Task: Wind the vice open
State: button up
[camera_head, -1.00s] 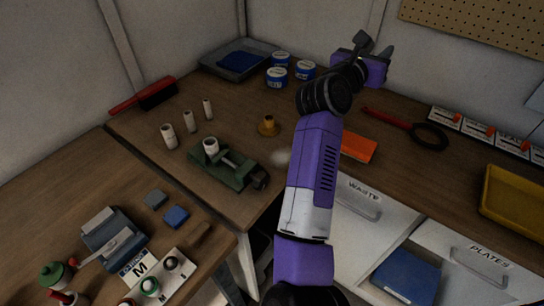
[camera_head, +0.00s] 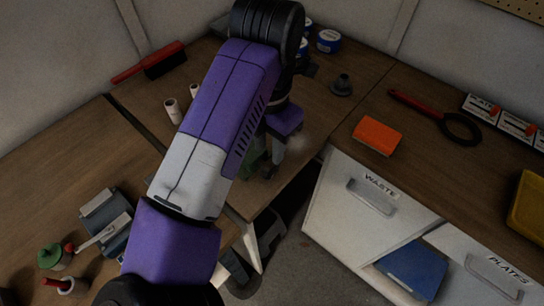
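The green vice (camera_head: 249,164) stands near the front edge of the back bench in the head view. Most of it is hidden behind my arm; a green part and its dark front end (camera_head: 269,173) show. My gripper (camera_head: 272,156) points down at the vice's front end, its purple body just above it. The fingers are dark and partly covered, so I cannot tell whether they touch the vice or how far apart they are. The vice jaws and anything in them are hidden.
White cylinders (camera_head: 173,111) stand left of my arm. A dark grey cone-shaped piece (camera_head: 342,85), an orange block (camera_head: 377,135) and a red-handled magnifier (camera_head: 436,117) lie to the right. A dark gap separates the benches. The WASTE drawer (camera_head: 370,197) is below.

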aim_at(270, 163)
jog(key=shift+f+p, duration=0.4)
jog(key=shift+f, duration=2.65)
grip_shut()
